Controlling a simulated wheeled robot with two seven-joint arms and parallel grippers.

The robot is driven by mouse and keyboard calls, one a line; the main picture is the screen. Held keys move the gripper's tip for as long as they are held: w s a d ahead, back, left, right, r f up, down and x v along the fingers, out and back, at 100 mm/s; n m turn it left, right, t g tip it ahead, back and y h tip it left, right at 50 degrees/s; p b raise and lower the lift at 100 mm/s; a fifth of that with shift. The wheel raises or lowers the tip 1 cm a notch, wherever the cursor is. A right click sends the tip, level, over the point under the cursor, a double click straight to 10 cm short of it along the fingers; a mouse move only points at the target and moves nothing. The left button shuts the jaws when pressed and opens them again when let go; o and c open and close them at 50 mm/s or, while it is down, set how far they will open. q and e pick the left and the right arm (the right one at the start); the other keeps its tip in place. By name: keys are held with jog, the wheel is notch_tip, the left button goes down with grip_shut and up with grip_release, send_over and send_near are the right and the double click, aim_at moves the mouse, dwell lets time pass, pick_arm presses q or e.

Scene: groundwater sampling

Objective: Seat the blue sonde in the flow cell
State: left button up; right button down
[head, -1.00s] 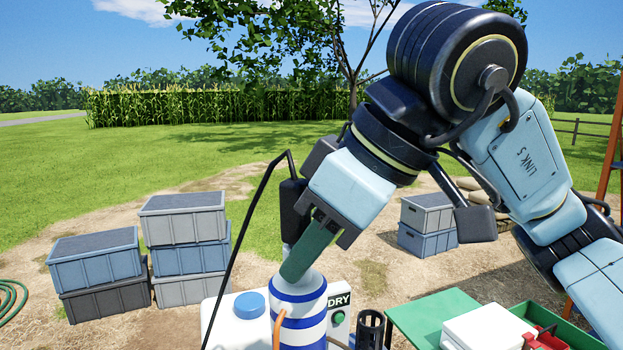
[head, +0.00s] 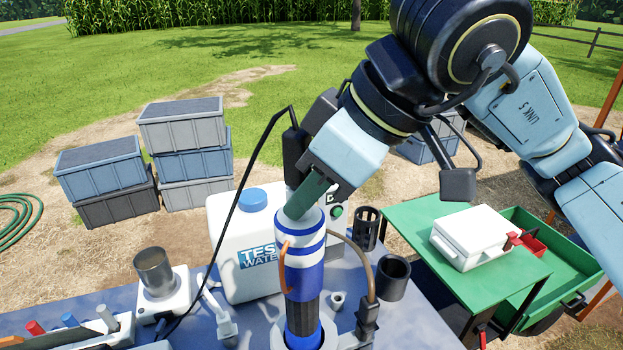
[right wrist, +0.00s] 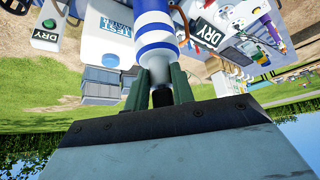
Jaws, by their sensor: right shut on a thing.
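The blue sonde (head: 304,262) is a blue-and-white banded cylinder with a dark lower part and a black cable at its top. It stands about upright. My right gripper (head: 306,197) comes down at a slant from above, its green fingers shut on the sonde's narrow top. In the right wrist view the fingers (right wrist: 160,88) close on the neck of the banded sonde (right wrist: 152,35). The sonde's lower end is at a round white-rimmed holder (head: 328,338), apparently the flow cell, at the picture's bottom edge. How deep it sits I cannot tell. My left gripper is out of view.
A white test water jug (head: 232,262) stands close behind-left of the sonde. Black cups (head: 393,278) and a dark fitting with a hose (head: 367,318) are close right. A metal cup (head: 155,270) stands left. A green table (head: 425,225) carries a white case (head: 470,238).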

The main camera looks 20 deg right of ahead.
jog(key=c, duration=1.2)
grip_release()
jog(key=shift+r, duration=0.15)
jog(key=v, duration=1.2)
jog(key=shift+w, duration=0.1)
